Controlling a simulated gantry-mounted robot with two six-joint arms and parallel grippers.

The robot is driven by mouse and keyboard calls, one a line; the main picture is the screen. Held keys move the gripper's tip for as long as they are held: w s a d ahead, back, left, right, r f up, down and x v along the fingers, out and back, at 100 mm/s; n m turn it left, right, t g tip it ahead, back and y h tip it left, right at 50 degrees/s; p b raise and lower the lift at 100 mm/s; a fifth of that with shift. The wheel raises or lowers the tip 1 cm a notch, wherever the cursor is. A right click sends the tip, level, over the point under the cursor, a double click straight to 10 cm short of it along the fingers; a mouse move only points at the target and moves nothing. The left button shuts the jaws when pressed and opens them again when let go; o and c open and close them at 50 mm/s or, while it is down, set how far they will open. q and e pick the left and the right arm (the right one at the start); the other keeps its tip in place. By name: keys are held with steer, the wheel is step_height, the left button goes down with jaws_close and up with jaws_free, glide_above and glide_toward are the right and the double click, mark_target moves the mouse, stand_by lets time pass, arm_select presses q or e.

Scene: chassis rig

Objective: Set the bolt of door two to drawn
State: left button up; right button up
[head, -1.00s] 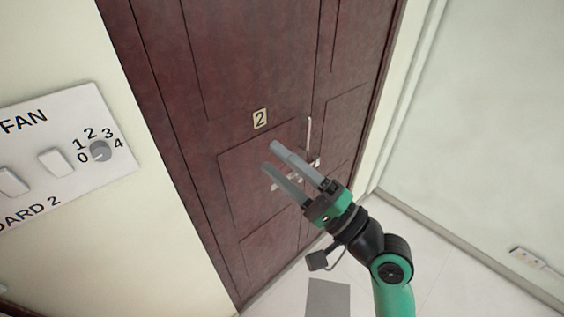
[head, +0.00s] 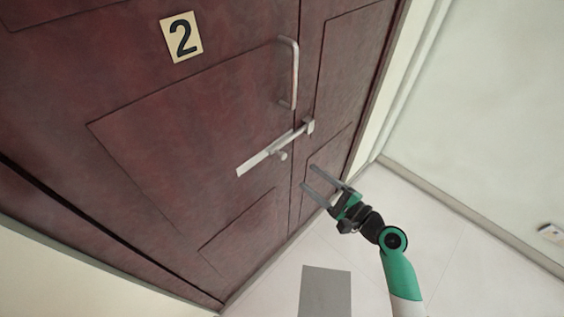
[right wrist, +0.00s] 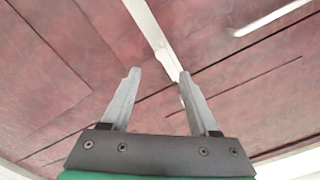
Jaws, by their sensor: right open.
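Door two is a dark red panelled door (head: 150,110) with a "2" plate (head: 181,37). Its pale bolt (head: 262,161) runs slantwise below the handle. Its rod reaches across the seam between the leaves to a keeper (head: 309,126); a small knob (head: 283,155) sticks out from it. My right gripper (head: 306,175) is open and empty, below and right of the knob, apart from it. In the right wrist view the open fingers (right wrist: 158,74) point at the door, with the pale bolt strip (right wrist: 150,30) beyond them. My left gripper is not in view.
A pull handle (head: 289,74) stands out from the door just above the bolt, and shows in the right wrist view too (right wrist: 270,18). A pale side wall (head: 490,130) rises at the right. A grey square (head: 325,292) lies on the light floor.

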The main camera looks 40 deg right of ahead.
mark_target(285, 157)
steer(key=w+b, duration=0.2)
steer(key=w, duration=0.9)
steer(key=shift+w+a+r, duration=0.1)
steer(key=shift+w+r, duration=0.05)
steer(key=shift+w, duration=0.25)
jaws_close()
stand_by(0.8)
